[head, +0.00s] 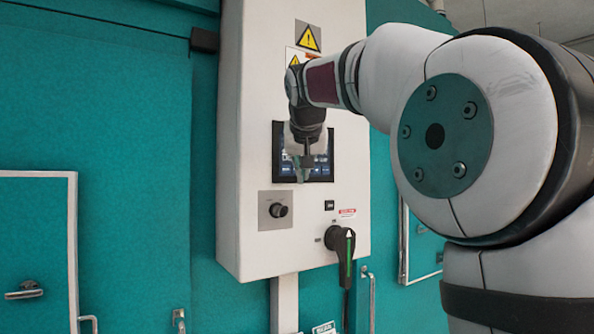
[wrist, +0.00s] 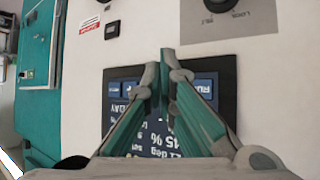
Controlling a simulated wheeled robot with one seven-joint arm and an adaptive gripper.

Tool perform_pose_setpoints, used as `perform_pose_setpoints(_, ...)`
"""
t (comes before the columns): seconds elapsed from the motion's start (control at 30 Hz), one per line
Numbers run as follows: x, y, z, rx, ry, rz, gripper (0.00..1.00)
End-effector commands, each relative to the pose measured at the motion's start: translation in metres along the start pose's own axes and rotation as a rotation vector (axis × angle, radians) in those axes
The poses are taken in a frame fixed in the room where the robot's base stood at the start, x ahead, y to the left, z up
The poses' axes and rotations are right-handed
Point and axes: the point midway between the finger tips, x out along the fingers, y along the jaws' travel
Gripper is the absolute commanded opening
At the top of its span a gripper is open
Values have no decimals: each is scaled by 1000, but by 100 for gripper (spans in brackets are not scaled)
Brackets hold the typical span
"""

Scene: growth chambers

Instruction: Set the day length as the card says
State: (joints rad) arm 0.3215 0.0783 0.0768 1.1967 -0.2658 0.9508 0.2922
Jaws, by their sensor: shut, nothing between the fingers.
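A dark touch screen (head: 322,170) is set in the front of a white control box (head: 245,120). My gripper (head: 305,168) is in front of the screen, fingers shut and empty, covering its middle. In the wrist view the screen (wrist: 229,83) shows upside down, with blue buttons and white text; "DAY" and a percent reading can be partly read. My fingertips (wrist: 163,62) are together over the screen's edge nearest the knob; I cannot tell whether they touch it. Most of the screen's text is hidden behind the fingers. I cannot make out a card with a day length.
Below the screen are a black knob on a grey plate (head: 276,210), a small black switch (head: 329,205) and a black rotary handle (head: 341,249) with a green stripe. Yellow warning signs (head: 308,37) are above. Teal chamber doors (head: 100,110) stand at the left. My arm hides the right side.

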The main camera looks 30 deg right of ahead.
Motion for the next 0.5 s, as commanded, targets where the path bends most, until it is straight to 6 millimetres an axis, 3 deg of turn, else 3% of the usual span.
perform_pose_setpoints(0.5,-8,5,5,0,1,0,0)
